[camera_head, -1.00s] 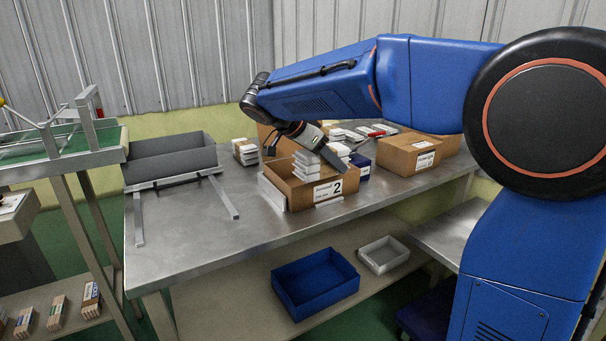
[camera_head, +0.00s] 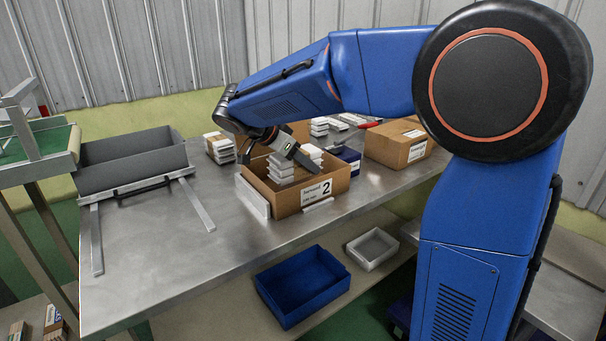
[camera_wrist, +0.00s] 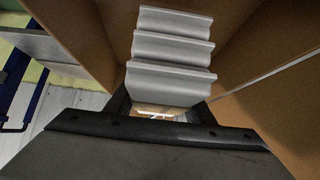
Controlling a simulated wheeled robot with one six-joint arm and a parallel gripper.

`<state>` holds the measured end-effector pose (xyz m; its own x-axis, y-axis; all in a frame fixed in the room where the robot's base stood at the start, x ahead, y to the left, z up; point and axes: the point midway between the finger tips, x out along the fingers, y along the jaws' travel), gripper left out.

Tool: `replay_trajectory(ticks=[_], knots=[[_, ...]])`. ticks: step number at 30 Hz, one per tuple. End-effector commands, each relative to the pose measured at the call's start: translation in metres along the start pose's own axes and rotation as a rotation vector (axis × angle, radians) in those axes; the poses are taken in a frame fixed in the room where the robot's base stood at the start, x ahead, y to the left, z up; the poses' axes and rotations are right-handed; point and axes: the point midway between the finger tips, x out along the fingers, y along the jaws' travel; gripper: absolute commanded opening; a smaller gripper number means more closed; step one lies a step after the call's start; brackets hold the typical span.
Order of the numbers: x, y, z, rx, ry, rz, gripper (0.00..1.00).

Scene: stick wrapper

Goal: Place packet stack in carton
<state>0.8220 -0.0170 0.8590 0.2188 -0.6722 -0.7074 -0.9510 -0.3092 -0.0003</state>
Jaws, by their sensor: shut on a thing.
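The open cardboard carton (camera_head: 284,200) with a label "2" stands on the metal table. A stack of white packets (camera_head: 281,168) is inside it on the left, its top near the rim. My gripper (camera_head: 307,164) reaches down into the carton. In the wrist view, the white packet stack (camera_wrist: 170,55) sits between the dark fingers, with brown carton walls around it. My gripper is shut on the stack. Whether the stack touches the carton floor is hidden. More white packets (camera_head: 312,152) show just behind the gripper.
A grey bin (camera_head: 130,165) stands on the left of the metal table (camera_head: 160,260). A closed carton (camera_head: 395,144) and a dark blue box (camera_head: 347,160) stand to the right. A packet stack (camera_head: 219,148) stands behind. A blue tray (camera_head: 302,285) and white tray (camera_head: 372,248) lie below.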

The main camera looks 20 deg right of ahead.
Motion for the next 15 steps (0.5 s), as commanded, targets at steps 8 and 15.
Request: replay_trajectory(ticks=[8,15], knots=[[0.022,0.000,0.022,-0.002,0.000,0.001,0.23],[0.026,0.000,0.026,0.000,0.001,0.000,0.23]])
